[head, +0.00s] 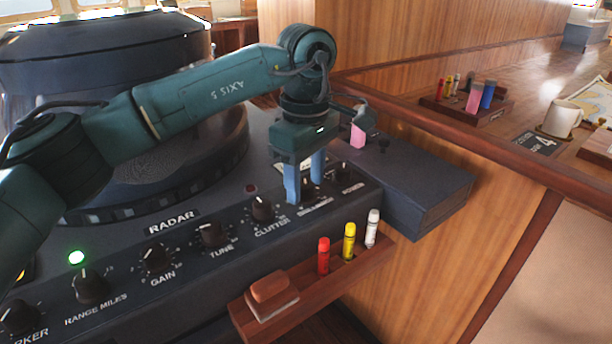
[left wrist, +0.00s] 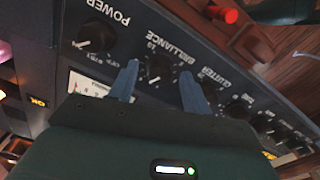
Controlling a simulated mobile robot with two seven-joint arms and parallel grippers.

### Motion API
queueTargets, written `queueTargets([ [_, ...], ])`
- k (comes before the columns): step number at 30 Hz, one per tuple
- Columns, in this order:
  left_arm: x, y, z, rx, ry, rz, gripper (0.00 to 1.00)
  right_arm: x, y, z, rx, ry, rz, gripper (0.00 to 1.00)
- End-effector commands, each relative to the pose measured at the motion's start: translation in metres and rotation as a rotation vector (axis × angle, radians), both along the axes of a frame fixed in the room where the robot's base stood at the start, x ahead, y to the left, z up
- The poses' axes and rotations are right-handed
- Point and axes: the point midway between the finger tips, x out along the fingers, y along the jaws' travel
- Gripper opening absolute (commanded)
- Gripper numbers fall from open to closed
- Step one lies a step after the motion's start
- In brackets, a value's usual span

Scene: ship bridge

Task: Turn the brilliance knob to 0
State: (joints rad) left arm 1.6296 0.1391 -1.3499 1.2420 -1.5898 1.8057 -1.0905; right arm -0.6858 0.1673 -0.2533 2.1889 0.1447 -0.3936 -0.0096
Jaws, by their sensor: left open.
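The brilliance knob (head: 308,187) is a small black knob on the dark radar panel, below the "BRILLIANCE" label in the left wrist view (left wrist: 158,69). My left gripper (head: 304,183) points down over it with blue fingers open. In the left wrist view the fingers (left wrist: 161,72) stand one on each side of the knob, with a gap visible around it. The fingers partly hide the knob in the head view. A "10" mark shows beside its dial; I cannot tell for certain where its pointer stands. My right gripper is in neither view.
The power knob (head: 344,173) and clutter knob (head: 262,209) flank it closely. The tune knob (head: 211,234) and gain knob (head: 156,258) follow leftward. A wooden rack (head: 296,309) with red, yellow and white markers and an eraser juts out below the panel.

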Motion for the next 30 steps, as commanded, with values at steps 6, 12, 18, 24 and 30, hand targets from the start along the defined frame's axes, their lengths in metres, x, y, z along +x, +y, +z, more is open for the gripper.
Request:
queueTargets([
  [6,0.0001,0.0002,-0.0002,0.0,0.0,0.0,0.47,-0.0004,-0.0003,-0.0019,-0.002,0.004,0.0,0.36],
  [12,0.0002,0.0001,0.0001,0.0,0.0,0.0,0.31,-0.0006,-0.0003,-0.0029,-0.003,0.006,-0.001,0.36],
  [18,0.0002,0.0001,0.0002,0.0,0.0,0.0,0.15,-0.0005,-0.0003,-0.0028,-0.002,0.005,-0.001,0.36],
  [24,0.0002,0.0001,0.0003,0.0,0.0,0.001,0.04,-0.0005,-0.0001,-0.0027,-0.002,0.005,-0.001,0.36],
  [30,0.0001,0.0,0.0005,0.0,0.0,0.026,0.04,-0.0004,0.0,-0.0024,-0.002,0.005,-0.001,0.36],
])
